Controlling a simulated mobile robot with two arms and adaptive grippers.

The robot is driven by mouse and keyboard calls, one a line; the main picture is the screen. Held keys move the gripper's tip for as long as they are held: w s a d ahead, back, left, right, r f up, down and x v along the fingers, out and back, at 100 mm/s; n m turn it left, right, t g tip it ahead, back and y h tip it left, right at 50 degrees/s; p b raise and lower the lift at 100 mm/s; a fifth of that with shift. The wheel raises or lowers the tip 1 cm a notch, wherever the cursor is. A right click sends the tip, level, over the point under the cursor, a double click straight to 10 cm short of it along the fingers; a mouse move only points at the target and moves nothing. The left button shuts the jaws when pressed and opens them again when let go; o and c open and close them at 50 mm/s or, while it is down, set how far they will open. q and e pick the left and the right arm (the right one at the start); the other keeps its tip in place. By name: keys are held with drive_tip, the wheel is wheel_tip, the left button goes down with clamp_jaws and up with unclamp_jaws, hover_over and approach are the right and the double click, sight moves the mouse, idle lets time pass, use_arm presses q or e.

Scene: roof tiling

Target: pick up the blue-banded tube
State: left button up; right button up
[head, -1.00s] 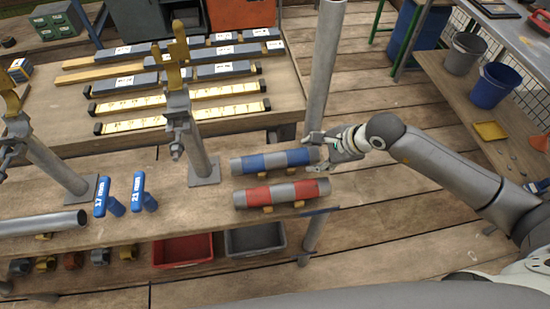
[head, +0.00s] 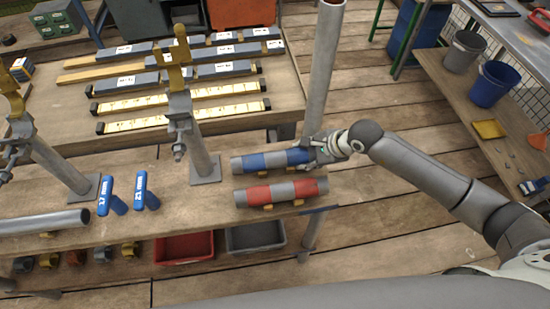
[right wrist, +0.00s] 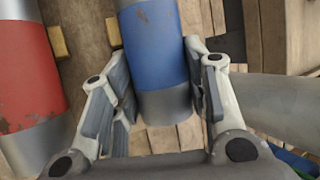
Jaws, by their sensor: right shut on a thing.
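The blue-banded tube (head: 262,161) lies on the wooden bench in the head view, grey with blue bands. My right gripper (head: 318,153) is at its right end. In the right wrist view, the fingers (right wrist: 158,95) stand on both sides of the blue-banded tube (right wrist: 155,50) near its grey end and are shut on it. The red-banded tube (head: 280,192) lies parallel in front of it; it also shows at the left of the right wrist view (right wrist: 30,75). My left gripper is not in view.
A grey upright pole (head: 323,75) stands just behind my right gripper. Two blue-handled tools (head: 140,190) and a clamp post (head: 195,140) are on the bench to the left. Red (head: 184,247) and grey (head: 255,236) bins sit below the bench's front edge.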

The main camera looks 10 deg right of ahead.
drive_tip(key=shift+c, duration=0.7)
drive_tip(key=shift+w+r, duration=0.1)
drive_tip(key=shift+r, duration=0.15)
drive_tip(key=shift+r, duration=0.25)
wheel_tip(320, 180, up, 2)
drive_tip(key=shift+r+b, duration=0.15)
drive_tip(key=shift+b, duration=0.7)
drive_tip(key=s+a+r+b, duration=0.3)
drive_tip(key=s+a+r, duration=0.2)
drive_tip(key=s+r, duration=0.4)
drive_tip(key=s, duration=0.4)
drive_tip(key=shift+a+r, duration=0.2)
drive_tip(key=shift+r, duration=0.2)
drive_tip(key=shift+d+f, duration=0.1)
